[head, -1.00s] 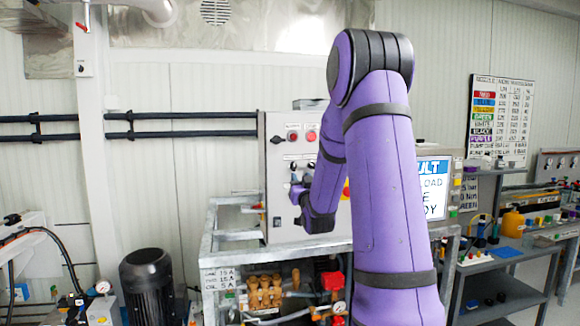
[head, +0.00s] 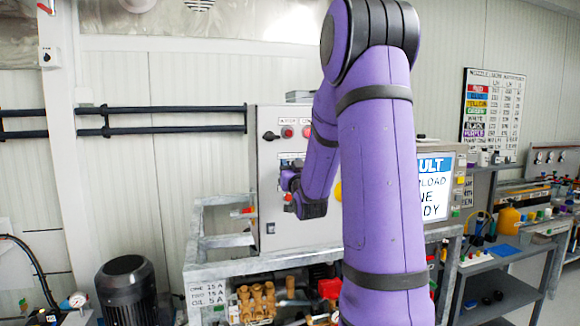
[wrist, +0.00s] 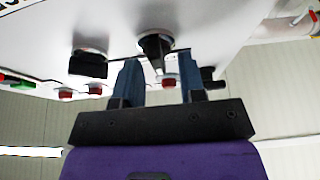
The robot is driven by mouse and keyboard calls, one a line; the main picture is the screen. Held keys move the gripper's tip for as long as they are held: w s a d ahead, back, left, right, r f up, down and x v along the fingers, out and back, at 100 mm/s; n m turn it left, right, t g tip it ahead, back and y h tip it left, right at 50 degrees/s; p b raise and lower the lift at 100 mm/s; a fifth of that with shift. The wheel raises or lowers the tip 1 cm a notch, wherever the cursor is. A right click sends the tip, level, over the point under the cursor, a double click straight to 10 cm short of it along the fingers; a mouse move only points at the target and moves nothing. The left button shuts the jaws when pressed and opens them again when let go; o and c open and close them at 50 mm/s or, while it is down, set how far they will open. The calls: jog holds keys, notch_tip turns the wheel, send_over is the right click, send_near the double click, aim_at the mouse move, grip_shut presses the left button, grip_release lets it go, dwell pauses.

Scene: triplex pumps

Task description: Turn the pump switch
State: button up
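The grey control box (head: 268,185) stands behind my arm in the head view. In the wrist view its panel face (wrist: 215,25) carries a black rotary knob (wrist: 155,48) and a second black knob (wrist: 89,64) to its left. My gripper (wrist: 158,68) is open, its two blue fingers apart. The first knob shows between and just beyond the fingertips; contact cannot be told. In the head view my gripper (head: 289,183) is at the left part of the box, mostly covering the switches there. I cannot read which knob is the pump switch.
Red buttons (head: 287,132) and a black side handle (head: 270,135) sit higher on the box. A metal frame (head: 225,266) with pipes and valves is below. A black motor (head: 126,285) stands at left, a screen (head: 433,185) at right.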

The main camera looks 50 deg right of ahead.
grip_shut()
jog(key=shift+n, duration=0.6)
jog(key=n+y, duration=0.1)
jog(key=n, duration=0.1)
jog(key=n+t+y, duration=0.1)
jog(key=n+y, duration=0.1)
jog(key=n, duration=0.1)
jog(key=shift+w+a, duration=0.1)
jog(key=shift+a, duration=0.05)
jog(key=shift+a+f+n+y, duration=0.1)
jog(key=shift+n+y, duration=0.6)
jog(key=shift+n, duration=0.75)
jog(key=shift+n+y, duration=0.7)
jog(key=shift+n, duration=1.05)
grip_release()
